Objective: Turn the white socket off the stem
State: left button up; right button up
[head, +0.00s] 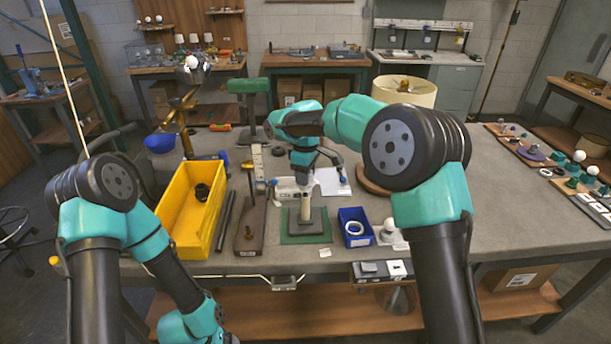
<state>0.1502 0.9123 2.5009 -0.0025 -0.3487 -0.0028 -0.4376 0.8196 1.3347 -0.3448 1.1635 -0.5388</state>
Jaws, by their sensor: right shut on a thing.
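The stem (305,205) stands upright on a dark square base (305,222) over a green mat (288,237) near the table's front middle. My right gripper (304,180) reaches in from above, pointing down over the top of the stem. It is shut at the stem's top, where the white socket sits; the fingers and wrist mostly hide the socket. I cannot tell whether the socket's thread is still engaged. My left arm is folded down at the left, and its gripper is out of the picture.
A yellow bin (192,215) holding a dark ring stands left. A brown board with an upright post (250,230) is close left of the stem. A blue box (355,228) with a white ring stands right, beside a white bulb (389,226). A lampshade (405,90) stands behind.

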jog(key=shift+r, duration=0.7)
jog(key=shift+r, duration=0.1)
jog(key=shift+r, duration=1.9)
